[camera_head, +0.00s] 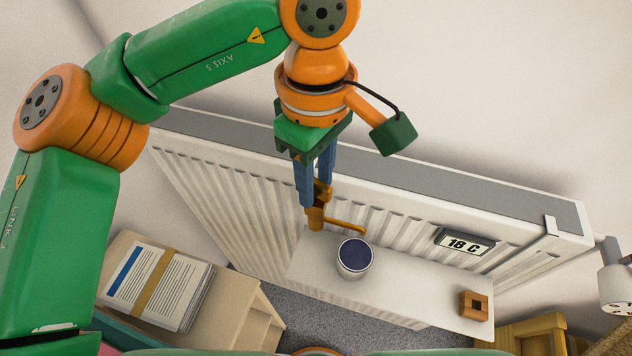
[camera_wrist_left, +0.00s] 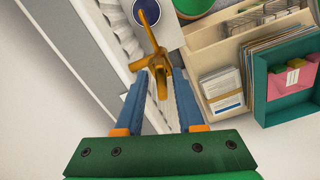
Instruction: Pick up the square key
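The square key, a brass-coloured crank-shaped piece (camera_head: 316,217), is between the blue fingers of my left gripper (camera_head: 317,194). Its thin arm points right in the head view, above the left part of the white shelf. In the left wrist view the key (camera_wrist_left: 153,60) spans the gap between the fingertips of my left gripper (camera_wrist_left: 157,78), and its arm points away. The gripper looks shut on it. Whether the key's lower end touches anything is unclear. My right gripper is not in view.
A white radiator (camera_head: 235,190) with a "18 C" display (camera_head: 464,242) runs behind. On the white shelf (camera_head: 410,290) stand a blue-topped cup (camera_head: 354,258), close to the key, and a small brown square block (camera_head: 473,305). A wooden box (camera_head: 225,318) with papers (camera_head: 160,285) is at lower left.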

